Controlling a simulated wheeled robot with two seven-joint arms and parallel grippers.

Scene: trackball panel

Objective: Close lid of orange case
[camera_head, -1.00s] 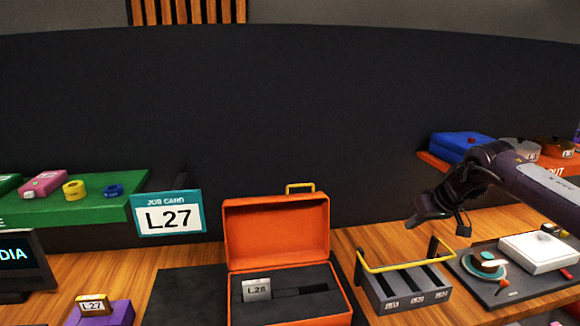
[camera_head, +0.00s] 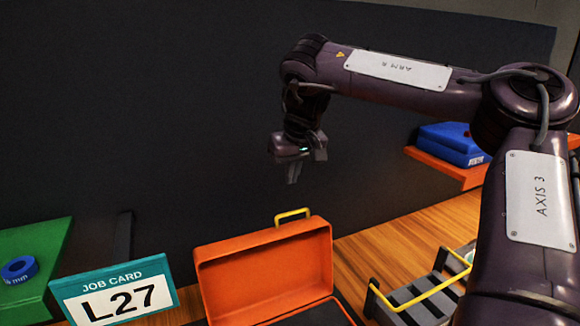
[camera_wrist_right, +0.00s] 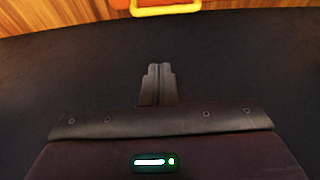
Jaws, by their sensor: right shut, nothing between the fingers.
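The orange case (camera_head: 220,290) stands on the table with its lid (camera_head: 268,262) raised upright. A yellow handle (camera_head: 292,215) sits at the lid's top edge. The handle also shows at the top of the right wrist view (camera_wrist_right: 165,10). My right gripper (camera_head: 293,177) is shut and empty, pointing down above and behind the lid, apart from it. Its closed fingers show in the right wrist view (camera_wrist_right: 158,85). Most of the case's inside is below the head view's lower edge. My left gripper is not in view.
A job card sign reading L27 (camera_head: 115,292) stands left of the case. A grey rack with a yellow handle (camera_head: 425,295) is at the right, partly behind my arm. A blue box (camera_head: 450,143) rests on an orange shelf (camera_head: 440,168). A dark wall (camera_head: 150,120) lies behind.

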